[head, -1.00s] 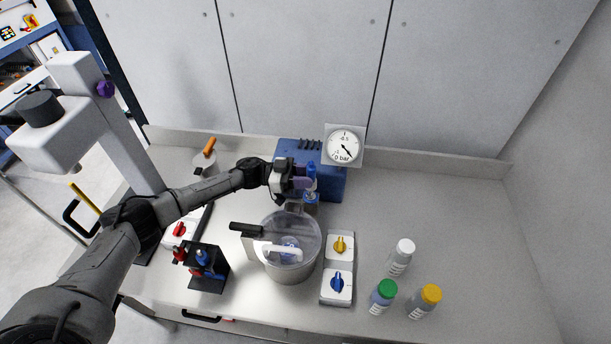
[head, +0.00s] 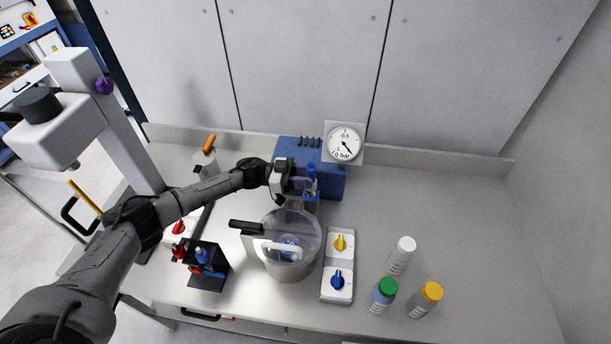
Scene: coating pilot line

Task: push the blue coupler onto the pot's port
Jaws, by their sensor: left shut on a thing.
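The clear-lidded pot (head: 291,270) stands at the middle of the bench, with a black handle at its left and a white handle on top. My left gripper (head: 303,184) is behind the pot's far rim, in front of the blue box. It is shut on the blue coupler (head: 311,170), which shows upright at the fingertips. A small blue-and-grey piece shows just below the fingers. The pot's port is not clearly seen, and I cannot tell whether the coupler touches it. My right gripper is out of view.
A blue box (head: 326,184) with a dial gauge (head: 344,144) stands behind. Right of the pot is a white panel with yellow and blue knobs (head: 338,262). Several capped bottles (head: 401,256) stand further right. A black rack (head: 207,272) is at left. The bench's right rear is clear.

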